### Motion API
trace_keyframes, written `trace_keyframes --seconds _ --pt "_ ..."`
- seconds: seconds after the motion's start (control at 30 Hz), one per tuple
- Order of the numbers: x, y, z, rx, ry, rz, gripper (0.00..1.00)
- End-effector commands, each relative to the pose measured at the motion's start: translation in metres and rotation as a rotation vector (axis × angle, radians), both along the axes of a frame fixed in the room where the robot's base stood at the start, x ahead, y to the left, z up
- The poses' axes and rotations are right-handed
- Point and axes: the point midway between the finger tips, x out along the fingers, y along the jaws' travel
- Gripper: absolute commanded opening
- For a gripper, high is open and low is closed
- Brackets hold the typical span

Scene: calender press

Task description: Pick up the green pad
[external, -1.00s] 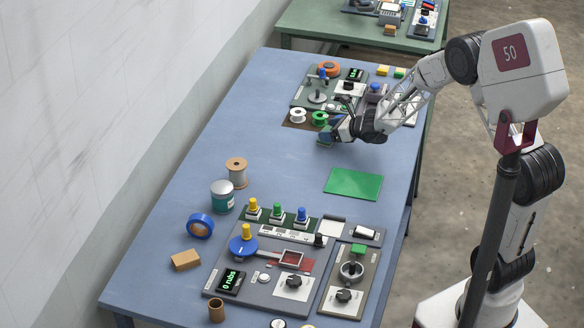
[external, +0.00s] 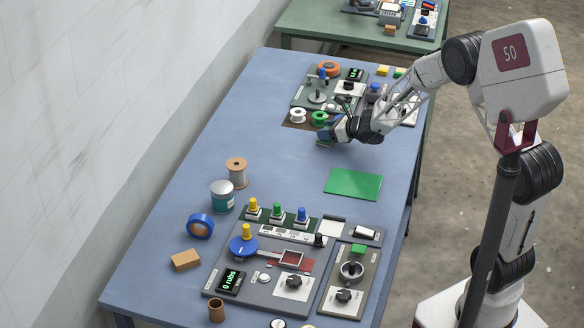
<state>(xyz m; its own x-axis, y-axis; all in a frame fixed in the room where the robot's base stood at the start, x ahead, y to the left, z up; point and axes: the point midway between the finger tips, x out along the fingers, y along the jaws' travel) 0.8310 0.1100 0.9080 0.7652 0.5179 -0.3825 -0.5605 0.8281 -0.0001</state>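My gripper (external: 326,134) is low over the far part of the blue table, pointing left. A larger flat green sheet (external: 353,184) lies on the table nearer the camera, apart from the gripper.
White and green spools (external: 298,116) stand just left of my gripper, with a far control panel (external: 316,97) behind. A near press panel (external: 265,278), a tin (external: 222,196), a tan spool (external: 237,172) and blue tape (external: 200,226) are nearer.

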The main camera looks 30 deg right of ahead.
Motion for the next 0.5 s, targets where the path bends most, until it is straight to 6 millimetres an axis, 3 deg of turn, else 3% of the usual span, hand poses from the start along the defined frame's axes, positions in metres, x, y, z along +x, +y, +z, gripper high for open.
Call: trace_keyframes --seconds 0.03,0.13,0.5 --pt "0.0 0.0 0.0 0.0 0.0 0.0 0.39" --pt "0.0 0.0 0.0 0.0 0.0 0.0 0.25" --pt "0.0001 -0.0001 0.003 0.0 0.0 0.0 0.25"
